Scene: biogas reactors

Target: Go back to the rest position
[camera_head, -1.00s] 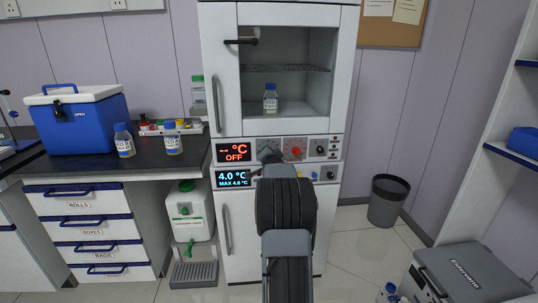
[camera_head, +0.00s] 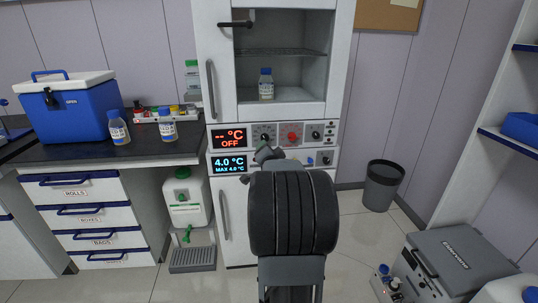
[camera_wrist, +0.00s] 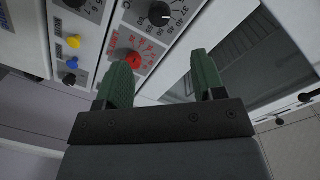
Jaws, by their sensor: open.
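My gripper (camera_wrist: 165,80) shows in the wrist view with its two green fingers apart and nothing between them. Beyond its left finger is the cabinet's control panel with a red knob (camera_wrist: 131,60) and black dials. In the head view my arm stands in front of the cabinet (camera_head: 222,90) and hides part of its lower half. The gripper's fingers cannot be made out there. The upper display (camera_head: 229,138) reads OFF and the lower display (camera_head: 229,164) reads 4.0 °C. A blue-capped bottle (camera_head: 266,85) stands upright inside the upper compartment.
A blue cooler box (camera_head: 72,115) and two blue-capped bottles (camera_head: 118,128) stand on the left counter. A green-capped canister (camera_head: 185,200) stands below. A dark bin (camera_head: 382,186) and a grey case (camera_head: 455,262) are on the floor at right. Some floor between cabinet and bin is clear.

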